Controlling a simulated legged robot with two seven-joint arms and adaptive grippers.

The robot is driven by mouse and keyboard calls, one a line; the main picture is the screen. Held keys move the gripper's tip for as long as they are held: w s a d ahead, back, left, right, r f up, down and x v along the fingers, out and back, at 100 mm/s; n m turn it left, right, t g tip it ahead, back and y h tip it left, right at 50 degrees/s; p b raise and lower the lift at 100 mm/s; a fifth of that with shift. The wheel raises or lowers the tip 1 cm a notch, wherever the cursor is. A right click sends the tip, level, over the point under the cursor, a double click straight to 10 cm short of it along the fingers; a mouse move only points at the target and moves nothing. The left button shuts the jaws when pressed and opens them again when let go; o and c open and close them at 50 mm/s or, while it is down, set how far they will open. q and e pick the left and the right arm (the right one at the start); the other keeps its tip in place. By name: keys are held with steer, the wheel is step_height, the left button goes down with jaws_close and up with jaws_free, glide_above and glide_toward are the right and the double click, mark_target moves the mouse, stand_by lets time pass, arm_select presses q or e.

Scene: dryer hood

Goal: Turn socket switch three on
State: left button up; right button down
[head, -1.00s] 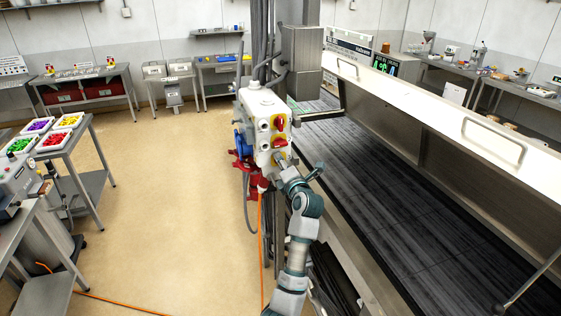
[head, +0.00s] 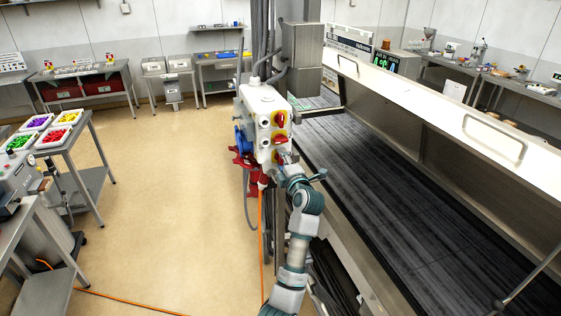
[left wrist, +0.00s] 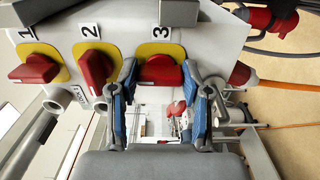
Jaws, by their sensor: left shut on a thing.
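The pale socket box (head: 262,110) stands on a post left of the long hood, with red switches on yellow plates in a column. In the left wrist view it shows numbers 1, 2 and 3 beside them. Switch three (left wrist: 160,71) is the lowest in the head view (head: 279,157). My left gripper (left wrist: 159,78) has its fingers on either side of the red knob of switch three and is shut on it. Switch two (left wrist: 94,73) and switch one (left wrist: 35,69) stand clear of the fingers. My right gripper is not in view.
Red plugs (head: 249,172) and an orange cable (head: 261,235) hang below the box. The steel hood (head: 440,110) with handles runs along the right. A table with coloured trays (head: 66,118) stands at the left.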

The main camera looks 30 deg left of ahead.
arm_select(q)
steer(key=shift+w+d+f, duration=0.1)
steer(key=shift+d+f, duration=0.1)
steer(key=o, duration=0.9)
steer(key=v, duration=1.2)
steer(key=shift+w+d, duration=0.15)
steer(key=shift+d, duration=0.3)
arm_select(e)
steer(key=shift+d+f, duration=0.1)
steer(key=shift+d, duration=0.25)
arm_select(q)
steer(key=shift+a, duration=0.25)
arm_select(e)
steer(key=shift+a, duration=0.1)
